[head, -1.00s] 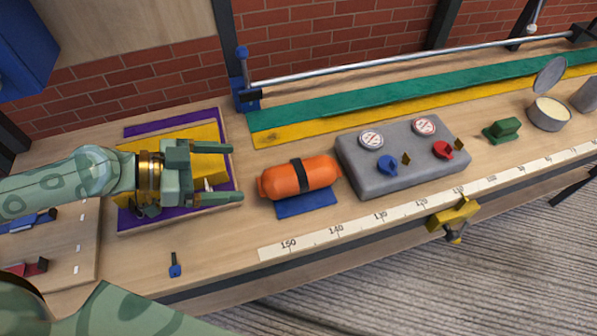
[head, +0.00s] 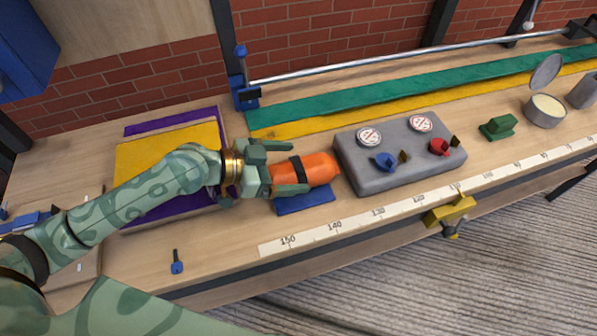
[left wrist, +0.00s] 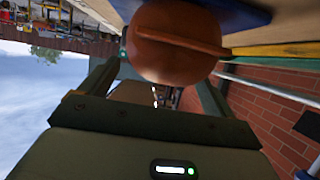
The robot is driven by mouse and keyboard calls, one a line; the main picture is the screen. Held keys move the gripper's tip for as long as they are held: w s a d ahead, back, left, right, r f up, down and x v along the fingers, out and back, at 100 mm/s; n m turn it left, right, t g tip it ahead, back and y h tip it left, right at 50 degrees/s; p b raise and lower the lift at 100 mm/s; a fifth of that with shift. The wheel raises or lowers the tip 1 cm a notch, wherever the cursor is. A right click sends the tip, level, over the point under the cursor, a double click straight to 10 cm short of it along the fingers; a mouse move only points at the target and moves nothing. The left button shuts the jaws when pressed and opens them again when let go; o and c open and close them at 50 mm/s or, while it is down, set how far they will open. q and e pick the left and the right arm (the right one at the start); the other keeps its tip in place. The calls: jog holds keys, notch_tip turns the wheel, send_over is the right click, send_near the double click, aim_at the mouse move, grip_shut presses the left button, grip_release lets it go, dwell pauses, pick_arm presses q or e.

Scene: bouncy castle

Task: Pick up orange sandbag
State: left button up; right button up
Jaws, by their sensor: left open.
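The orange sandbag (head: 318,168) with a black strap around its middle lies on a blue cloth (head: 307,198) on the workbench. My left gripper (head: 297,167) is open, with its fingers on the far and near sides of the sandbag's left end. In the left wrist view the sandbag (left wrist: 172,45) sits ahead between the two spread fingers. I cannot tell whether either finger touches it. My right gripper is not in view.
A grey control box (head: 400,158) with dials and knobs stands just right of the sandbag. Green strip (head: 380,92) and yellow cloth lie behind. A ruler strip (head: 340,228) runs along the bench's front edge. A small blue tool (head: 177,262) lies at front left.

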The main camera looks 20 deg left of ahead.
pick_arm(q)
jog(key=c, duration=1.8)
jog(key=shift+o, duration=0.2)
jog(key=shift+w+r, duration=0.1)
